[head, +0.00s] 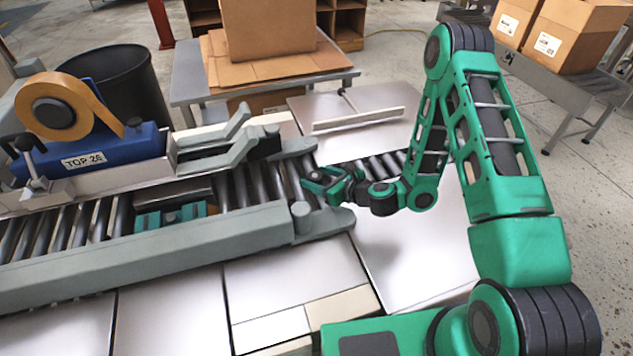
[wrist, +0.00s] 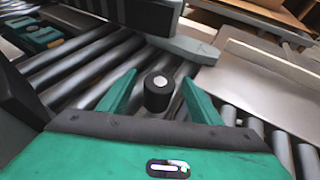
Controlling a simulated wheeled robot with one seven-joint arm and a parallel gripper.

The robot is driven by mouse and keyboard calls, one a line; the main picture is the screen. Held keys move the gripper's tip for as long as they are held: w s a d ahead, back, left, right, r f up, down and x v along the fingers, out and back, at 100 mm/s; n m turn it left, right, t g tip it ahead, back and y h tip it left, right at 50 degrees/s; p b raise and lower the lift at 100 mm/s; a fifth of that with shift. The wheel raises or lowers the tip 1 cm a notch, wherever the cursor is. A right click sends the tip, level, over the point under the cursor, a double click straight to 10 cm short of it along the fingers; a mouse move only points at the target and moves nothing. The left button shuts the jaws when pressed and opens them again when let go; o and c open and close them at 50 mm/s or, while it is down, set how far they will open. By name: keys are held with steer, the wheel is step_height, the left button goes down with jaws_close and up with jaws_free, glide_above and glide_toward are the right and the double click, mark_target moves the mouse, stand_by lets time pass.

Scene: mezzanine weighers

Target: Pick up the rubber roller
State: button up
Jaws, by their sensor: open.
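A short black cylinder with a pale metal centre, which looks like the rubber roller (wrist: 158,92), stands between the two green fingers of my gripper (wrist: 157,97) in the wrist view. My gripper is open, with a finger on either side of it. A gap shows at the left finger; whether the right finger touches it I cannot tell. In the head view my gripper (head: 327,184) is low by the end of the roller conveyor (head: 230,232), and the black cylinder is hard to make out there among the dark parts.
A tape machine (head: 90,160) labelled TOP 26 sits over the conveyor. A green block (head: 172,216) lies among the conveyor rollers. A pale metal plate with a raised bar (head: 358,120) is behind my gripper. Cardboard boxes (head: 268,28) stand farther back.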

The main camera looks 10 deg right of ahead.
steer(key=shift+f+x, duration=0.2)
steer(key=shift+x, duration=1.1)
steer(key=shift+f+x, duration=0.2)
steer(key=shift+x, duration=1.15)
steer(key=shift+s+d, duration=0.1)
steer(key=shift+d, duration=0.05)
steer(key=c, duration=1.2)
